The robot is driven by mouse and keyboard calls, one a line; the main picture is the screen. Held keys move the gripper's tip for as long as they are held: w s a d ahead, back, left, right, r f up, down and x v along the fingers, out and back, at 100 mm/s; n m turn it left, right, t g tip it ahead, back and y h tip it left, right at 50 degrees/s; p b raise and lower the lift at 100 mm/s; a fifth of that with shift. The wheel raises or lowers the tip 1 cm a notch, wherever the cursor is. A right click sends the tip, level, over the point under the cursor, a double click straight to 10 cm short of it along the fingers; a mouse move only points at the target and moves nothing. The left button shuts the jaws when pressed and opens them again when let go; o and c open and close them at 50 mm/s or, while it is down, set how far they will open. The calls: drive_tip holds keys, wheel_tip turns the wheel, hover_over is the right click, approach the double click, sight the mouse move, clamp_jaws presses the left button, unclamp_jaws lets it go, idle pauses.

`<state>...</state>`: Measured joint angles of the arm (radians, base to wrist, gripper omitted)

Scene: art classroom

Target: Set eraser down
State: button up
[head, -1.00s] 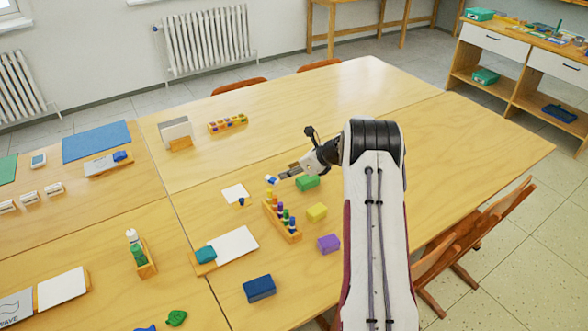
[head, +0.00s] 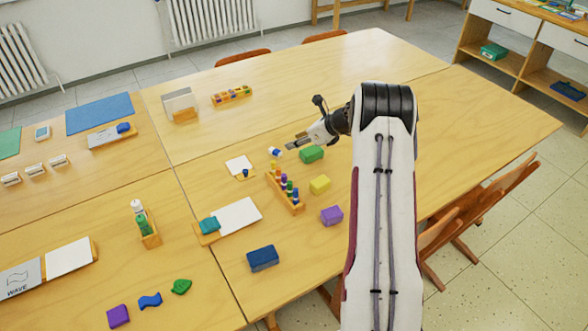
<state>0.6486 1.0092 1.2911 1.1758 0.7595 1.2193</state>
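My gripper (head: 288,147) reaches out to the left over the right-hand table, beyond the peg rack. A small white-and-blue piece (head: 276,152), which looks like the eraser, shows right at the fingertips. It is too small to tell whether the fingers are closed on it, or whether it touches the table. A white card (head: 238,164) lies to its left, with a small blue-topped piece (head: 244,173) at its lower edge. A green block (head: 312,154) sits just to the right of the fingers.
A wooden rack of colored pegs (head: 285,192) stands just in front of the gripper. Yellow (head: 320,185), purple (head: 332,215) and navy (head: 263,258) blocks lie nearer. A white board with a teal block (head: 209,225) lies left. The table's far right is clear.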

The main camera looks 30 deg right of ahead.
drive_tip(key=s+a+r+n+g, duration=0.2)
drive_tip(key=s+a+r+n, duration=0.6)
drive_tip(key=a+r, duration=0.4)
drive_tip(key=s+a+r+n+g, duration=0.1)
drive_tip(key=s+a+r+n, duration=0.65)
drive_tip(key=a+r, duration=0.45)
drive_tip(key=s+a+r+n+h, duration=0.1)
drive_tip(key=s+a+n, duration=0.2)
drive_tip(key=s+n, duration=0.5)
drive_tip(key=s+a+n+h, duration=0.2)
drive_tip(key=s+n, duration=0.6)
drive_tip(key=s, duration=1.4)
drive_tip(key=shift+s+a+r+h, duration=0.15)
drive_tip(key=shift+a+r+h, duration=0.2)
drive_tip(key=shift+a, duration=0.35)
